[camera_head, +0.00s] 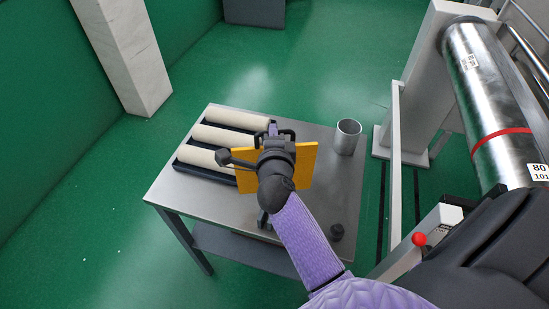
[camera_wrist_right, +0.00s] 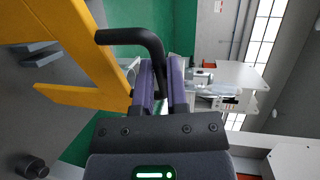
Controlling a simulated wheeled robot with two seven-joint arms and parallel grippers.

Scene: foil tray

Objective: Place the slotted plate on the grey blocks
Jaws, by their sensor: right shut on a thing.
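The slotted plate (camera_head: 306,163) is yellow, with a black bar handle. It is held tilted above the metal table, and in the right wrist view its slotted yellow frame (camera_wrist_right: 80,45) fills the upper left. My right gripper (camera_head: 272,130) is shut on the plate's handle (camera_wrist_right: 140,38), which passes between its purple fingers (camera_wrist_right: 162,85). A grey block (camera_wrist_right: 40,52) shows past the plate in the right wrist view. In the head view the plate and my arm largely hide the blocks. My left gripper is not in view.
Several cream rollers (camera_head: 218,137) lie in dark holders on the left of the table (camera_head: 185,202). A metal cup (camera_head: 348,136) stands at the back right corner. A small dark knob (camera_head: 337,231) is near the front right. A machine with a steel roller (camera_head: 490,95) stands right.

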